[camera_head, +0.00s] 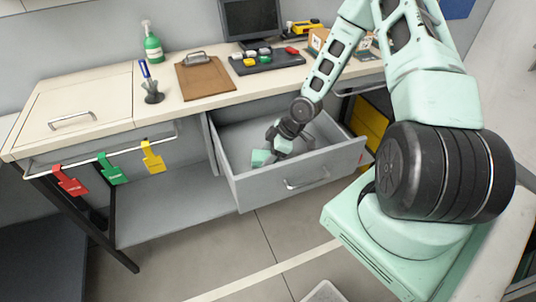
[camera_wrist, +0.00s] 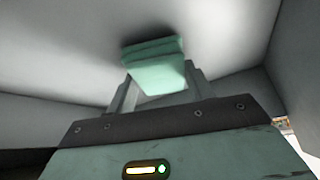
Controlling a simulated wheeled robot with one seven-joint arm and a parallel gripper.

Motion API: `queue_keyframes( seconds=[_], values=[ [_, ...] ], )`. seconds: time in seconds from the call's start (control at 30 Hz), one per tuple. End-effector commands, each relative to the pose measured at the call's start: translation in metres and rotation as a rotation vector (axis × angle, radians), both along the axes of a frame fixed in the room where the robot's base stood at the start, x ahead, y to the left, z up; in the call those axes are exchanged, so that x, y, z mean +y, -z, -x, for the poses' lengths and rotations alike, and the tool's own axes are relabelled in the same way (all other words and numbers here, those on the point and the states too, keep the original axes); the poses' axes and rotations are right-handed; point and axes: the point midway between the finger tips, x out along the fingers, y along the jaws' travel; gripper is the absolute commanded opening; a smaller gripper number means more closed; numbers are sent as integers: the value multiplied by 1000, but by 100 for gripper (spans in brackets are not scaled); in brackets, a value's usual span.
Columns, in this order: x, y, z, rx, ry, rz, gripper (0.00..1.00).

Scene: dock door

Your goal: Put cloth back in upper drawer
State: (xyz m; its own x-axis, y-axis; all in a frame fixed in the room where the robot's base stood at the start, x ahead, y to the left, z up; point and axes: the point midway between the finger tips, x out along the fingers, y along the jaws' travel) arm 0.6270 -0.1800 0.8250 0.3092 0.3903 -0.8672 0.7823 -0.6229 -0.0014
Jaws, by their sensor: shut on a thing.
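The cloth (camera_head: 261,157) is a small folded mint-green piece inside the open upper drawer (camera_head: 302,168). My gripper (camera_head: 274,146) reaches down into the drawer and is shut on the cloth. In the wrist view the folded cloth (camera_wrist: 155,66) sits between the fingertips of my gripper (camera_wrist: 158,92), against the pale grey drawer interior. A dark shadow lies along the cloth's left edge. I cannot tell whether the cloth touches the drawer bottom. The drawer is pulled out, with a metal handle on its grey front.
Red, green (camera_head: 111,169) and yellow tags hang on the left rail. The drawer walls surround my gripper. Yellow bins (camera_head: 371,125) stand right of the drawer.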

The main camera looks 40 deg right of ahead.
Motion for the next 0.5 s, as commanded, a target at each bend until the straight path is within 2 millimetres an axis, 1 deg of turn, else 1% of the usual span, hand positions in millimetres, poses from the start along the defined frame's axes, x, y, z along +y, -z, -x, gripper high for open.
queue_keyframes(
  seconds=[0.33, 0.37, 0.4, 0.43, 0.5],
  values=[
    [0, 5, 0, -1, 0, 1, 31],
    [0, 5, 0, -1, 0, 1, 55],
    [0, 4, 0, -1, 0, 1, 66],
    [0, 4, 0, -1, 0, 1, 74],
    [0, 4, 0, -1, 0, 1, 74]
  ],
)
